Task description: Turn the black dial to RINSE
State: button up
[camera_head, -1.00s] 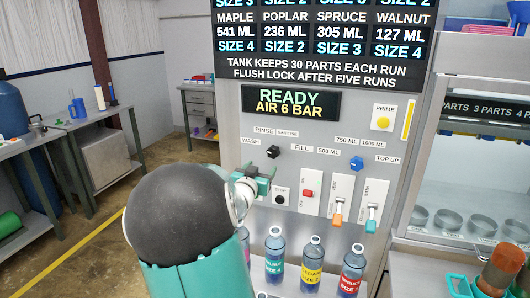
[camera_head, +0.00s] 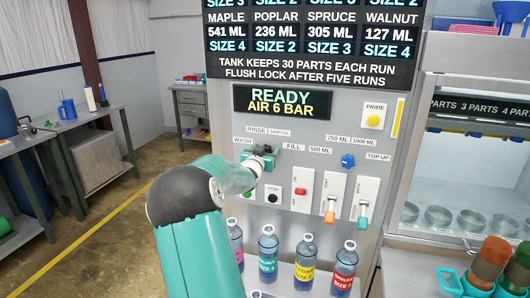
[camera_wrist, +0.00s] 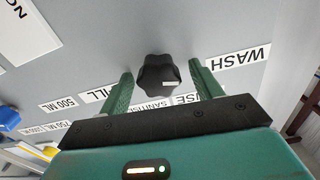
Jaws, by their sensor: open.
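The black dial (camera_wrist: 158,72) is a lobed knob on the grey panel. In the wrist view it sits between the two green fingers of my gripper (camera_wrist: 161,67), with a gap on each side. A small pale mark shows at the dial's lower right, on the side of the partly hidden RINSE label (camera_wrist: 187,98); its exact setting is hard to tell. The WASH label (camera_wrist: 238,60) is to the right, upside down. In the head view my gripper (camera_head: 260,158) is at the dial and partly hides it. RINSE also shows above it there (camera_head: 257,130).
A STOP button (camera_head: 273,193), a red switch (camera_head: 300,191), an orange-handled lever (camera_head: 330,216) and a teal-handled lever (camera_head: 362,221) are right of my gripper. Several labelled bottles (camera_head: 305,263) stand below.

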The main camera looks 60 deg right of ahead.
jog(key=c, duration=1)
jog(key=shift+m, duration=0.4)
jog(key=m, duration=0.3)
jog(key=shift+s+m, duration=0.15)
jog(key=shift+m, duration=0.15)
jog(key=m, duration=0.5)
jog(key=shift+f, duration=0.15)
jog(key=shift+m, duration=0.3)
jog(key=o, duration=1)
